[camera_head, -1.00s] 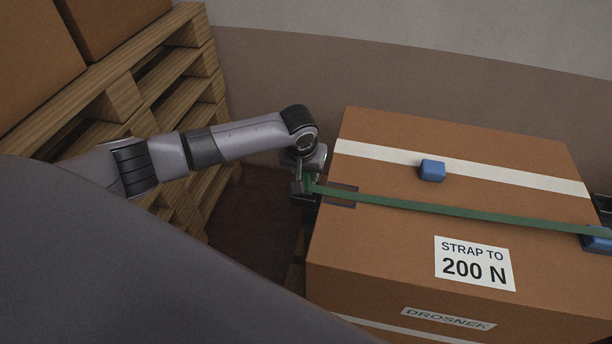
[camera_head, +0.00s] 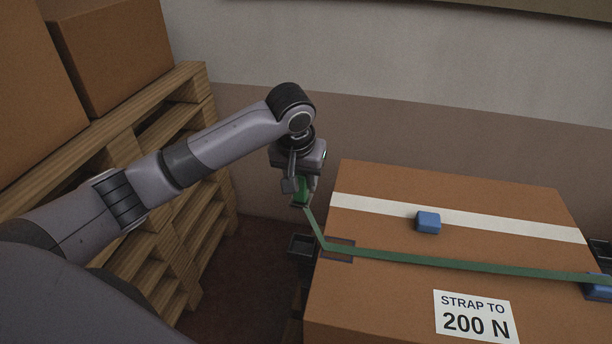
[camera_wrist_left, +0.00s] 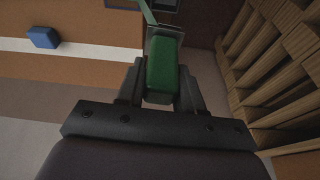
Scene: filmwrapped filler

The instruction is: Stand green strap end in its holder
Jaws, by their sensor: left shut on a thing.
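My left gripper (camera_head: 302,195) is shut on the green strap end (camera_head: 301,189), a green block at the end of the strap, and holds it in the air beside the carton's left edge. In the left wrist view the strap end (camera_wrist_left: 161,75) sits between both fingers. The green strap (camera_head: 450,264) slopes down from the gripper to the carton's dark edge patch and runs across the top to the right. A dark open box (camera_head: 301,248), possibly the holder, is at the carton's left side below the gripper. My right gripper is out of view.
The carton (camera_head: 400,300) carries a blue block (camera_head: 428,222), a white band and a "STRAP TO 200 N" label (camera_head: 474,316). Another blue block (camera_head: 598,287) is at the right. Wooden pallets (camera_head: 190,190) with boxes stand at the left. Dark floor shows between pallets and carton.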

